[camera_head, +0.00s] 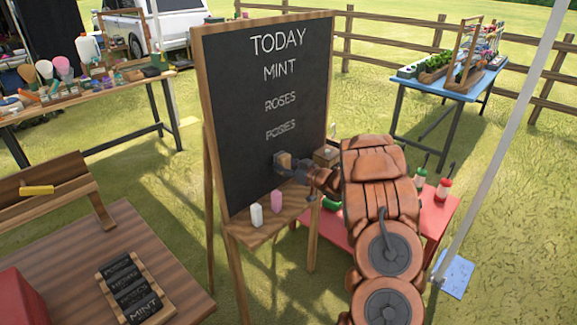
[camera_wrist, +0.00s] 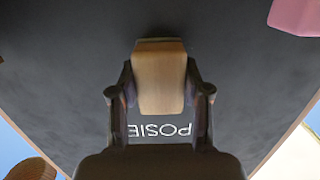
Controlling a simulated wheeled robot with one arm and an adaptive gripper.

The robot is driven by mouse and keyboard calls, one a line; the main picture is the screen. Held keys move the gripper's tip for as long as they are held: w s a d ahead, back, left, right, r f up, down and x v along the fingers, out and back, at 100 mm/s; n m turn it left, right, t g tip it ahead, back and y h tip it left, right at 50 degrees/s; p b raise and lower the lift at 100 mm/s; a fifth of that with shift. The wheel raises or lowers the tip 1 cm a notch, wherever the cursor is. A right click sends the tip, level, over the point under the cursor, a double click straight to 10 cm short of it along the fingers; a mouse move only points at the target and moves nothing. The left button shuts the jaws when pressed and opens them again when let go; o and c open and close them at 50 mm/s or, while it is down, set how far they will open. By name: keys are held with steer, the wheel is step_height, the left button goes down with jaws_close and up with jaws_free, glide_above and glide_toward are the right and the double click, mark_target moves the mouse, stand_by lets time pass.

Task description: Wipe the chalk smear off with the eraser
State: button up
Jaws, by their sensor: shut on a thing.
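The blackboard (camera_head: 235,110) stands on a wooden easel and carries white lettering: TODAY, MINT, ROSES and POSIES. The POSIES line (camera_head: 280,129) looks somewhat smudged, but I cannot clearly tell a separate chalk smear from the letters. My gripper (camera_head: 289,164) is at the board just below that line, shut on the eraser (camera_head: 284,159), a pale wooden block. In the wrist view the eraser (camera_wrist: 160,75) sits between the fingers, with the upside-down POSIES lettering (camera_wrist: 160,130) partly covered by my gripper. I cannot tell whether the eraser touches the board.
White (camera_head: 257,215) and pink (camera_head: 277,201) chalk pieces stand on the easel ledge (camera_head: 262,232). A red table (camera_head: 440,215) with bottles is behind my arm. A wooden table (camera_head: 70,260) with name plaques (camera_head: 133,285) is at front left. A pale pole (camera_head: 510,135) rises at right.

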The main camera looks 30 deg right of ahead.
mark_target(271, 166)
steer(key=shift+s+a+b, duration=0.15)
steer(key=shift+a+b, duration=0.2)
steer(key=shift+a, duration=0.55)
steer(key=shift+s+a+b, duration=0.15)
steer(key=shift+a+b, duration=0.15)
steer(key=shift+a, duration=0.55)
steer(key=shift+f+v, duration=0.2)
steer(key=shift+v, duration=1.3)
steer(key=shift+f+v, duration=0.15)
steer(key=shift+v, duration=1.3)
steer(key=shift+s+d, duration=0.1)
steer(key=shift+s, duration=0.05)
steer(key=v, duration=0.2)
steer(key=shift+s+f, duration=0.1)
steer(key=shift+s, duration=0.3)
